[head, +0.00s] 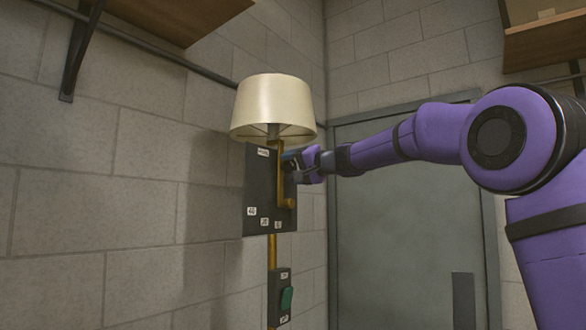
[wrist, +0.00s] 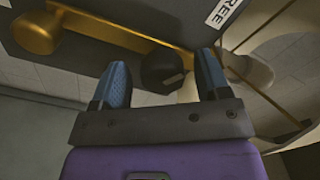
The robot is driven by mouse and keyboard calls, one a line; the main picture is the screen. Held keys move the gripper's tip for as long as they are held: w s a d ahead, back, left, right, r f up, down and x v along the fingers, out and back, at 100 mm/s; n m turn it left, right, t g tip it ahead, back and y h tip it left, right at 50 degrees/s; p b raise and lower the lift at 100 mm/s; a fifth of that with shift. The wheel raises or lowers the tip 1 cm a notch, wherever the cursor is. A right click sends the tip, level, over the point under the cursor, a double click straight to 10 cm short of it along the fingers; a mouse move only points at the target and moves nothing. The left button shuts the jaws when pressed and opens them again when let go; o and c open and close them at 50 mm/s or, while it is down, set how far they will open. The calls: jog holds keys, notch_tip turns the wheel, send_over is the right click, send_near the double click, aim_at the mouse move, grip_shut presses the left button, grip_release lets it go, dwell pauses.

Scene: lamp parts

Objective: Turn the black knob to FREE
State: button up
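The black knob (wrist: 160,70) shows in the wrist view on the dark panel, with a small pale mark near its edge. The white FREE label (wrist: 229,10) is on the panel at the upper right. My gripper (wrist: 163,62) is open, with one blue finger on each side of the knob; gaps show between the knob and the fingers, and I cannot tell whether the tips overlap it in depth. In the head view my gripper (head: 291,160) is at the panel (head: 259,185), just below the lampshade, and hides the knob.
A cream lampshade (head: 276,104) hangs directly above my gripper. A brass lever (head: 285,188) is on the panel; its round end (wrist: 35,33) shows in the wrist view. Below is a box with a green switch (head: 287,299). Wooden shelves are overhead; a grey door (head: 400,235) is behind.

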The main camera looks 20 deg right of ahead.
jog(key=v, duration=1)
jog(key=shift+s+d, duration=0.2)
jog(key=shift+s, duration=0.15)
jog(key=s+a+f+n+g+h, duration=0.1)
jog(key=s+a+f+g+h, duration=0.15)
jog(key=s+a+f, duration=0.4)
jog(key=s+d+f+n+g+h, duration=0.1)
jog(key=s+d+f+g+h, duration=0.2)
jog(key=s+f, duration=1)
jog(key=s+d+f+n+g+h, duration=0.1)
jog(key=s+d+f+g+h, duration=0.2)
jog(key=s+f, duration=1.1)
jog(key=s+g+h, duration=0.1)
jog(key=s+h, duration=0.1)
jog(key=s, duration=0.3)
jog(key=shift+d+f+n, duration=0.2)
jog(key=shift+f+n, duration=0.1)
jog(key=shift+n, duration=0.1)
